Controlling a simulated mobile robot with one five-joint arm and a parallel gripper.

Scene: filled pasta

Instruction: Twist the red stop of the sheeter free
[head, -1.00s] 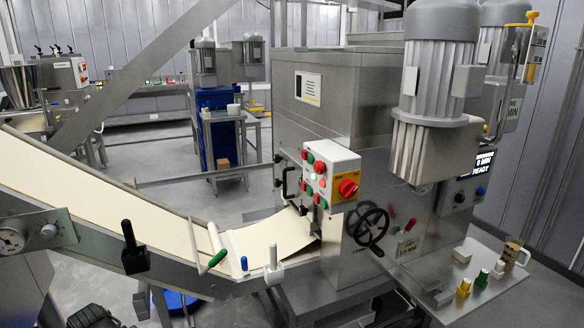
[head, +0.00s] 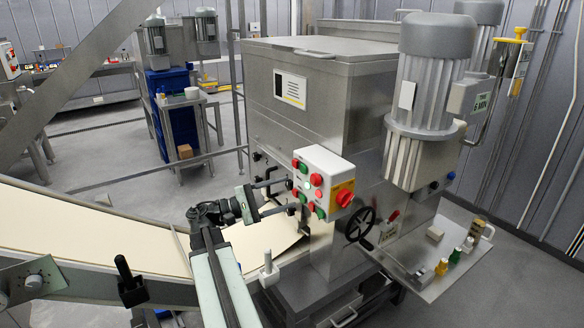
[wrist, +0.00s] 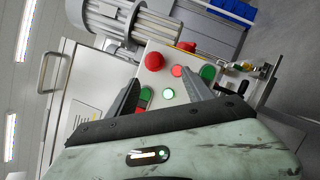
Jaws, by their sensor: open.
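The red stop (head: 345,198) is a large red knob on a yellow plate at the lower right of the sheeter's white control box (head: 323,165). In the wrist view a red knob (wrist: 186,47) at the box's far edge looks like the same stop, partly cut off from sight. My gripper (head: 288,195) is open and empty, its fingers pointing at the left side of the box. In the wrist view its fingers (wrist: 160,80) stand in front of the smaller buttons, apart from the stop. Whether they touch the box cannot be told.
Other red and green buttons crowd the box, including a red one (wrist: 154,61). A black handwheel (head: 361,224) sits below right. A big motor (head: 430,85) juts out to the right. The dough belt (head: 95,240) runs under my arm. A shelf (head: 440,235) holds small items.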

